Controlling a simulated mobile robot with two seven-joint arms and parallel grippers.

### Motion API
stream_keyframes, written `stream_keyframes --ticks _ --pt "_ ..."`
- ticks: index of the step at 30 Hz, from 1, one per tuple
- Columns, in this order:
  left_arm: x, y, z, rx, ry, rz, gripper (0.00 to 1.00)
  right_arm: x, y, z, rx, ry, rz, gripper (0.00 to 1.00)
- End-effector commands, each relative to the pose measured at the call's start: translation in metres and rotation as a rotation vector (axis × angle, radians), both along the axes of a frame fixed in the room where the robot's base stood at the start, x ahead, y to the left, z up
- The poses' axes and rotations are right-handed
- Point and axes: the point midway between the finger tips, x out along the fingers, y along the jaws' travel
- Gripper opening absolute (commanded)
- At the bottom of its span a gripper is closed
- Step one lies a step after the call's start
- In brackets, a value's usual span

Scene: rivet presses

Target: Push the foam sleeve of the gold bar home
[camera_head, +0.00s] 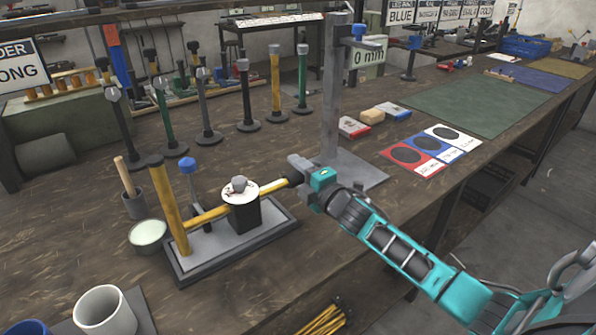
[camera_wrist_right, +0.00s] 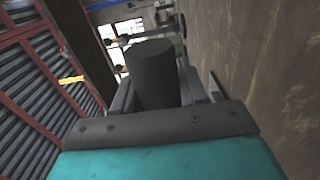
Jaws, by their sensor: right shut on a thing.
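The gold bar (camera_head: 208,217) runs from the gold post (camera_head: 170,205) of the near press toward the right, passing behind a black block (camera_head: 246,214). Its right end carries the black foam sleeve (camera_head: 293,178). My right gripper (camera_head: 303,172) is shut on the sleeve at that end. In the right wrist view the sleeve (camera_wrist_right: 153,75) is a dark cylinder between the jaws. How far the sleeve sits on the bar is hidden by the gripper. My left gripper is in neither view.
The press stands on a grey base plate (camera_head: 275,226). A grey upright column (camera_head: 333,95) stands close behind my right gripper. A white cup (camera_head: 102,310) and a bowl (camera_head: 148,236) are at left. Several upright levers line the back.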

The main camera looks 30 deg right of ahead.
Motion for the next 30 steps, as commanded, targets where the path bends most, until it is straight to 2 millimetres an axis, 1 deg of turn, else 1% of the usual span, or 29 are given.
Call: stream_keyframes --ticks 2,9,12,15,23,24,30 --pt "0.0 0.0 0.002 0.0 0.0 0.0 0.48 -0.001 0.008 0.0 0.004 0.0 0.002 0.0" --pt "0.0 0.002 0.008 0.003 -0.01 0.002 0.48 -0.005 0.057 0.0 0.007 0.002 0.005 0.0" --pt "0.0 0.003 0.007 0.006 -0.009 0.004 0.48 -0.006 0.07 -0.001 0.005 0.001 0.005 0.0" --pt "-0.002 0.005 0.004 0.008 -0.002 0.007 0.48 -0.006 0.076 -0.001 0.002 0.001 0.005 0.0" --pt "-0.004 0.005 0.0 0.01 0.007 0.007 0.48 -0.006 0.076 -0.001 0.001 0.001 0.005 0.0" --pt "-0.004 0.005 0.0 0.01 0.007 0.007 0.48 -0.006 0.076 -0.001 0.001 0.001 0.005 0.44" --pt "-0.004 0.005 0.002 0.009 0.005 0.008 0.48 -0.006 0.075 -0.001 0.001 0.0 0.003 0.63"
